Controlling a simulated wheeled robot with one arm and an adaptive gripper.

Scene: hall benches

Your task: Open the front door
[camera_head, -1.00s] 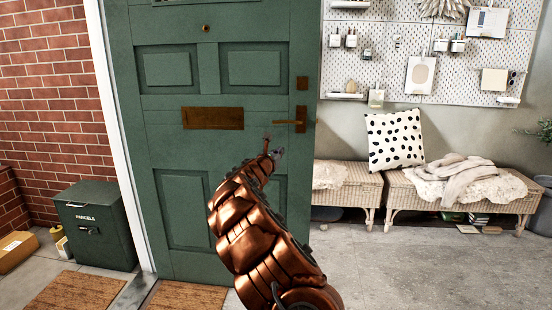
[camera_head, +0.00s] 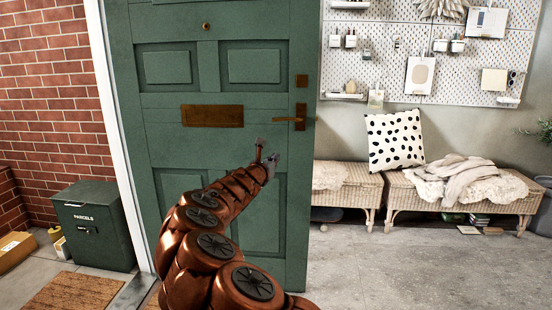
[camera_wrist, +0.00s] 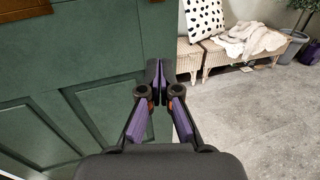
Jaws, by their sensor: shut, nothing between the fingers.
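The green front door (camera_head: 170,140) stands ajar, its free right edge clear of any frame and the hall showing past it. Its brass lever handle (camera_head: 288,120) is on the right side, with a brass plate. My gripper (camera_head: 268,156) is in front of the door, below and left of the handle, apart from it. In the wrist view my gripper (camera_wrist: 158,75) is shut and empty, its fingertips overlapping the door's right edge. The door (camera_wrist: 75,80) fills the left there; the handle is not in that view. I cannot tell whether the fingers touch the door.
Wicker benches (camera_head: 460,199) with a spotted cushion (camera_head: 394,140) stand against the hall wall at right. Grey floor (camera_head: 400,270) in front of them is clear. A green parcel box (camera_head: 92,225) and doormat (camera_head: 75,291) are at left by the brick wall (camera_head: 55,95).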

